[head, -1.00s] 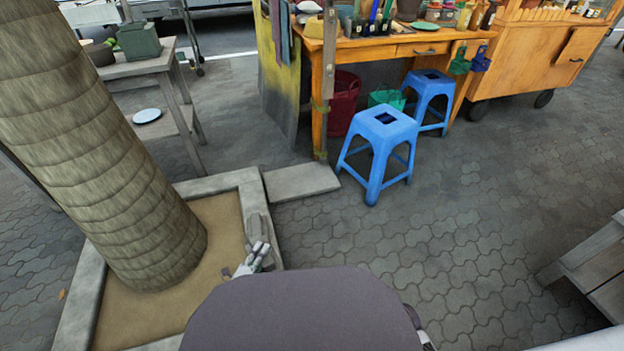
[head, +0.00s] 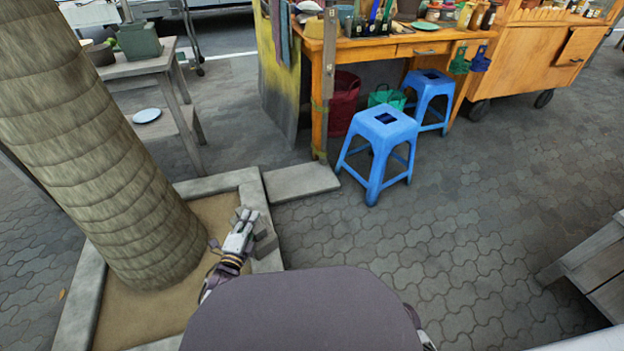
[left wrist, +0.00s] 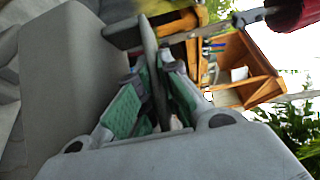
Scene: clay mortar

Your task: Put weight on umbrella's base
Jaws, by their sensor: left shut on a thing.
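My left gripper (head: 246,220) is over the near right rim of the planter, right of the trunk. In the left wrist view the gripper (left wrist: 153,80) is shut on a thin grey part between its green-padded fingers. A large grey block (left wrist: 72,80), which looks like the weight, fills the left of that view, and the gripped part seems to belong to it. In the head view the grey weight (head: 265,243) shows beside the fingers, partly hidden by them. A flat grey slab (head: 300,182), possibly the umbrella's base, lies beyond, near a wooden pole (head: 328,60). My right gripper is not visible.
A stone-rimmed planter (head: 80,300) surrounds a thick trunk (head: 90,150) on the left. Blue stools (head: 380,140) stand right of the slab, before an orange cart (head: 390,47). Paving is clear at centre right. A grey wooden bench (head: 595,265) is at the right edge.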

